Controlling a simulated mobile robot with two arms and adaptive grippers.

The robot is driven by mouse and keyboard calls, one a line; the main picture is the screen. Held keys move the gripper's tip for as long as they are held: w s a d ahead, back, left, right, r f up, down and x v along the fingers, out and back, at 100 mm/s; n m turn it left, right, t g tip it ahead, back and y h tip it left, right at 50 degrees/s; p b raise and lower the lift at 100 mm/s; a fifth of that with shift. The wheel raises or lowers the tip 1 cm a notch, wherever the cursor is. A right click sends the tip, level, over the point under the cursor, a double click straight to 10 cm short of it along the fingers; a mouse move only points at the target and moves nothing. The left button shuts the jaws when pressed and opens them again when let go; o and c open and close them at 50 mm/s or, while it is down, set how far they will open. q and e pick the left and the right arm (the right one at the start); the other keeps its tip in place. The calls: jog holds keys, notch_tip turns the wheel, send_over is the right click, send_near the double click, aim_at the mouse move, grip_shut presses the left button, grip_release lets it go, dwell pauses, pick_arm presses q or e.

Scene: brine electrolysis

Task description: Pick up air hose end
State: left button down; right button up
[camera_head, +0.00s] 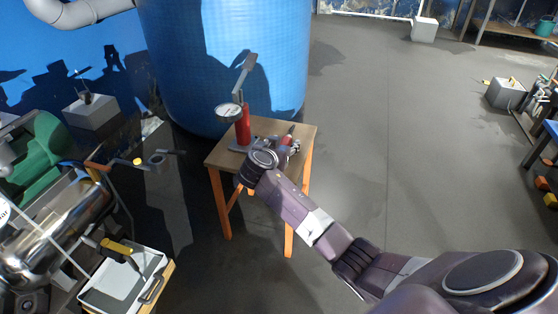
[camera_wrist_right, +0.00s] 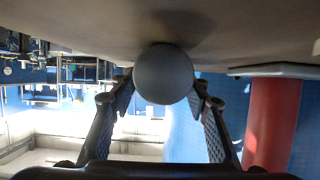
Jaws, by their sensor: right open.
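A red hand pump (camera_head: 242,125) with a round gauge and a grey handle stands on a small wooden table (camera_head: 222,156). My right gripper (camera_head: 288,143) is low over the table's right part, beside the pump. In the right wrist view, my open right gripper (camera_wrist_right: 162,92) has a finger on each side of a dark grey round thing (camera_wrist_right: 163,74). I cannot tell whether this is the air hose end, or whether the fingers touch it. The pump's red body (camera_wrist_right: 272,122) shows at the right there. No hose can be made out clearly in either view. My left gripper is out of view.
A large blue tank (camera_head: 210,60) stands right behind the table. At the left are a steel vessel (camera_head: 75,215), a green machine (camera_head: 45,145) and a white tray (camera_head: 105,290). The floor to the right of the table is clear.

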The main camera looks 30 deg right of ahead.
jog(key=shift+c, duration=0.4)
grip_shut()
jog(key=shift+r, duration=0.1)
